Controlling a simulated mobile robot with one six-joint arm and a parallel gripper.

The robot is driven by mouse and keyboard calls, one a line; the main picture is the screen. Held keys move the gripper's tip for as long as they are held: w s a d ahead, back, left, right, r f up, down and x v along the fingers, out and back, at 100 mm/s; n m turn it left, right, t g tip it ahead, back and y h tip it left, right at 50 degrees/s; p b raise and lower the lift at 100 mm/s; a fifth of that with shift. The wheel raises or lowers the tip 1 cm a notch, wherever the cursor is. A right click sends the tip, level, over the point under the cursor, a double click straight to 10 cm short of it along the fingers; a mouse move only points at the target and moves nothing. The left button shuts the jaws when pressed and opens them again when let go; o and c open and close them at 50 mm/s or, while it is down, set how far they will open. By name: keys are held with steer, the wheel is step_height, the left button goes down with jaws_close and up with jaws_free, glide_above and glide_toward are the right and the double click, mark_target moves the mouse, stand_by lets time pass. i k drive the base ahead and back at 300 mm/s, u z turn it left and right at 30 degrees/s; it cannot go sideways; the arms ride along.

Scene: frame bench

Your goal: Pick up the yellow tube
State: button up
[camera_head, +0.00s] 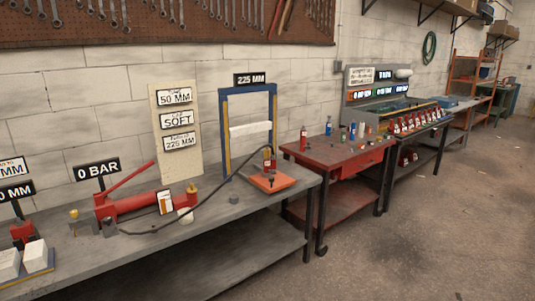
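I cannot make out a plain yellow tube with certainty. A red cylinder with a yellowish part (268,160) stands on an orange tray (285,180). My gripper is not in view.
The grey bench (235,216) carries a blue press frame (225,130), a black hose and sign boards. The red cart (335,157) stands beyond it, then a long bench with several red items (415,123). The concrete floor (440,225) at right is clear.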

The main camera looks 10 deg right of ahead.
mark_target(266, 150)
steer(key=u, duration=0.05)
steer(key=i, duration=0.9)
steer(key=z, duration=0.35)
steer(key=k, duration=0.15)
steer(key=u, duration=3.1)
